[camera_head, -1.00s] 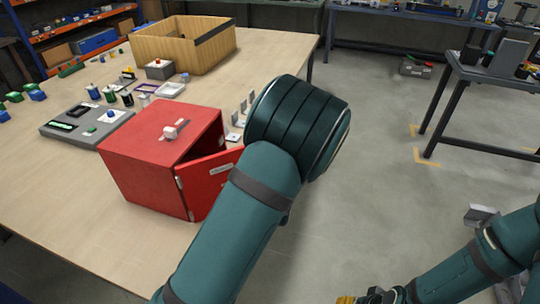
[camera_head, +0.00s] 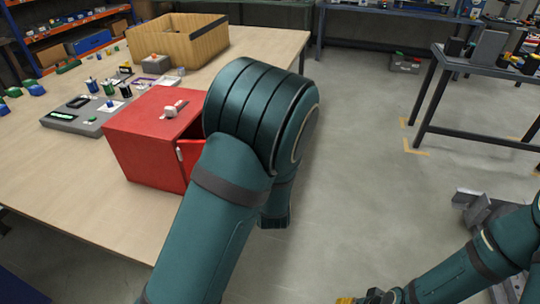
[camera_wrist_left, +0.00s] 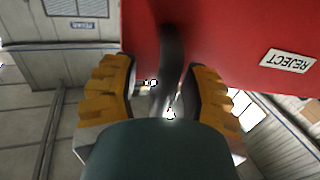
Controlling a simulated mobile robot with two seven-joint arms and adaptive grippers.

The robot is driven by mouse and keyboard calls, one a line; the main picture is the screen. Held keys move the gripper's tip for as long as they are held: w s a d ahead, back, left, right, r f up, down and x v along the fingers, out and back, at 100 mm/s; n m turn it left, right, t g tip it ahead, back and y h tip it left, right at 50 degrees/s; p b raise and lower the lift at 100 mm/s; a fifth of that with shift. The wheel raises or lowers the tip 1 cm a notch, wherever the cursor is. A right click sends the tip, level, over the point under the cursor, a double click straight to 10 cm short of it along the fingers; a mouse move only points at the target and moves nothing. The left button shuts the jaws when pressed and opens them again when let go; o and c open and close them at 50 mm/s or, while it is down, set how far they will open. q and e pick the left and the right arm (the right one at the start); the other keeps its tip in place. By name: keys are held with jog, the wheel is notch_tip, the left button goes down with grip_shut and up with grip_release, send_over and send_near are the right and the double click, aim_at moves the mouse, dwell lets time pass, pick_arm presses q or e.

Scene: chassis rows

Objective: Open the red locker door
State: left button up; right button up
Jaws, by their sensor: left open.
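The red locker (camera_head: 145,150) stands on the wooden table, with a small pale latch-like piece on its top. Its door (camera_head: 192,152) is ajar, mostly hidden behind my left arm. In the left wrist view a red panel (camera_wrist_left: 225,35) fills the upper right and carries an upside-down REJECT label (camera_wrist_left: 287,60). My left gripper (camera_wrist_left: 160,78) is open, with its yellow-padded fingers either side of a dark curved bar (camera_wrist_left: 172,55) in front of the panel. Contact with the bar cannot be told. My right gripper (camera_head: 372,298) is partly cut off at the bottom edge.
A grey control panel (camera_head: 75,122) with buttons and several small parts lie left of and behind the locker. A wooden bin (camera_head: 165,45) is at the back of the table (camera_head: 60,185). The floor (camera_head: 350,140) right of the table is open up to another bench (camera_head: 490,70).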

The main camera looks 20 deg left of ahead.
pick_arm(q)
jog(key=shift+s+d+r, duration=0.15)
jog(key=shift+s, duration=0.3)
jog(key=v, duration=0.6)
jog(key=shift+s, duration=0.3)
jog(key=shift+d, duration=0.1)
jog(key=s+d+f+m+g+h, duration=0.1)
jog(key=s+f+g+h, duration=0.25)
jog(key=f, duration=0.65)
jog(key=s+d+f+g+h, duration=0.15)
jog(key=f+g, duration=0.25)
jog(key=f, duration=0.5)
jog(key=s+d+f+m+g+h, duration=0.1)
jog(key=s+d+f+g+h, duration=0.1)
jog(key=s, duration=0.4)
jog(key=s+d+f+g+h, duration=0.3)
jog(key=s+f+g, duration=0.2)
jog(key=s, duration=0.1)
jog(key=shift+d+f+m+h, duration=0.15)
jog(key=shift+m+h, duration=0.15)
jog(key=shift+m, duration=0.1)
